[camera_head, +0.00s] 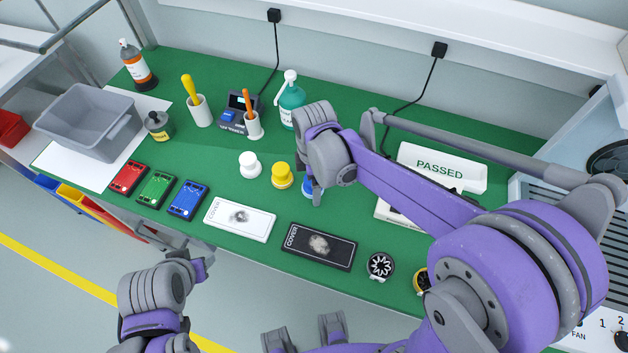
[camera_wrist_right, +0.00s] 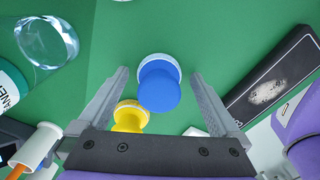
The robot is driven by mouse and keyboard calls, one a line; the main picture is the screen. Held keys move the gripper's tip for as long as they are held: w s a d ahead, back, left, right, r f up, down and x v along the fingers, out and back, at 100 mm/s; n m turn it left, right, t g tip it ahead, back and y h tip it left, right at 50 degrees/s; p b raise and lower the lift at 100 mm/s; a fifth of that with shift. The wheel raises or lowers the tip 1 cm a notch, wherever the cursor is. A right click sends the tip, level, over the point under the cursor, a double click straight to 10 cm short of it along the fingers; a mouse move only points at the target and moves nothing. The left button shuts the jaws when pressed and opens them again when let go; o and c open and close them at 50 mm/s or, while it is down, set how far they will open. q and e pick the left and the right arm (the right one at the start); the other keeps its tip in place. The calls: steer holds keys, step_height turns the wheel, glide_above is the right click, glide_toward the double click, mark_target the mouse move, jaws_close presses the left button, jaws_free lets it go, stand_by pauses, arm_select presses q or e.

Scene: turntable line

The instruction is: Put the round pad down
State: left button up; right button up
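A blue round pad (camera_wrist_right: 159,90) with a knob handle is between the fingers of my right gripper (camera_wrist_right: 158,75). Green shows between it and each finger, so the gripper is open and apart from it. In the head view the blue pad (camera_head: 313,190) is mostly hidden behind my right wrist. It seems to be on the green bench, but contact is unclear. A yellow round pad (camera_head: 282,176) and a white one (camera_head: 249,165) stand to its left. My left arm's end is low at the left, off the bench; its fingers cannot be made out clearly.
A white cover (camera_head: 240,219) and a black cover (camera_head: 319,246) lie along the front. Red, green and blue boards (camera_head: 188,199) lie left of them. A teal pump bottle (camera_head: 291,105), cups and a grey bin (camera_head: 88,123) stand behind. A "PASSED" tray (camera_head: 441,169) is at right.

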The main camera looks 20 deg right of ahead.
steer(key=shift+r, duration=0.1)
steer(key=shift+r, duration=0.25)
step_height(320, 180, up, 10)
steer(key=shift+r+p, duration=0.25)
steer(key=shift+p, duration=0.35)
steer(key=shift+r, duration=0.35)
steer(key=s+d+f+m+t, duration=0.1)
steer(key=s+d+f+m, duration=0.1)
steer(key=s+m, duration=0.2)
steer(key=s+d+f+m+t, duration=0.2)
steer(key=s+m, duration=0.3)
steer(key=m, duration=0.2)
steer(key=s+d+f+m+t, duration=0.2)
steer(key=s+f+m, duration=0.1)
steer(key=s+m, duration=0.2)
steer(key=shift+d+m, duration=0.3)
steer(key=shift+d, duration=0.05)
steer(key=shift+w, duration=0.1)
